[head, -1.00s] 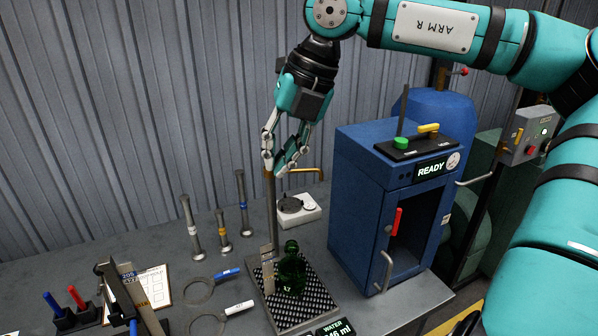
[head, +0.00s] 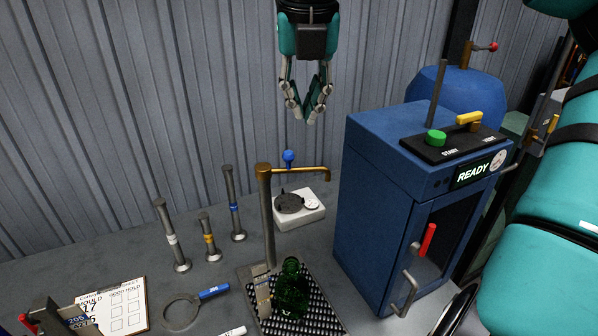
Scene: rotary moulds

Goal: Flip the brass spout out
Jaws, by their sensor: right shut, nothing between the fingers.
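The brass spout (head: 300,171) sits on top of a grey upright post (head: 267,225) and reaches to the right, its tip bent down. A blue ball knob (head: 289,157) stands on it near the post. A green glass bottle (head: 291,290) stands on a black grated tray (head: 328,318) at the post's foot. I cannot tell whether the spout tip is over the bottle. My right gripper (head: 304,114) hangs above the spout, pointing down, shut and empty, apart from it. My left gripper is not in view.
A blue cabinet (head: 385,205) with a READY display (head: 472,173) and red handle stands close on the right. Behind the post is a small white dial gauge (head: 301,212). Several metal plug gauges (head: 235,205) stand left; a clipboard (head: 120,306) and ring gauge (head: 182,312) lie in front.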

